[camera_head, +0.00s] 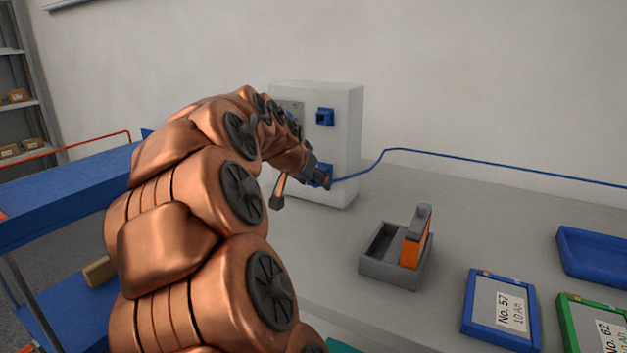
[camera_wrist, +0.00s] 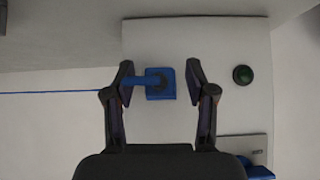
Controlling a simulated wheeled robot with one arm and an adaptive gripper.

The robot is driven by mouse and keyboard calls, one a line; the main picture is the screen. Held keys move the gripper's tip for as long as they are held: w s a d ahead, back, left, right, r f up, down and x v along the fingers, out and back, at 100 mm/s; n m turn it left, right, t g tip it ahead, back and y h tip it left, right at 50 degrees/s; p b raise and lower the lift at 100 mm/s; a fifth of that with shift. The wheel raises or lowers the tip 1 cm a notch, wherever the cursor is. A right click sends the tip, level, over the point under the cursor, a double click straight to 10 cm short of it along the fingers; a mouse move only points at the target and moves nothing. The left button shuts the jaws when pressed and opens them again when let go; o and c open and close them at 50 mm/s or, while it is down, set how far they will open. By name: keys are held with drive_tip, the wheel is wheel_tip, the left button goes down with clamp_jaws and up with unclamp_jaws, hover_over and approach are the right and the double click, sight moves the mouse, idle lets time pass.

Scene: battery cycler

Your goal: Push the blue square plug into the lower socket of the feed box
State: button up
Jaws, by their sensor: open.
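The white feed box (camera_head: 345,130) stands on the bench against the wall. Its upper blue socket (camera_head: 325,117) is open and empty. The blue square plug (camera_wrist: 153,94) is at the lower socket, its blue cable (camera_head: 455,159) leading off to the right in the head view. My gripper (camera_head: 318,178) is in front of the lower socket and partly hides it. In the wrist view my gripper (camera_wrist: 160,76) is open, one finger on each side of the plug, with visible gaps. The plug's depth in the socket cannot be told.
A grey holder (camera_head: 385,268) with an orange-and-grey piece (camera_head: 414,240) stands on the bench. Blue-framed No. 57 (camera_head: 500,308), green-framed No. 62 (camera_head: 597,325) and a blue tray (camera_head: 598,262) lie to the right.

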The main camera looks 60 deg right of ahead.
drive_tip(key=shift+a+r, duration=0.1)
drive_tip(key=v, duration=1.1)
drive_tip(key=shift+a+r, duration=0.3)
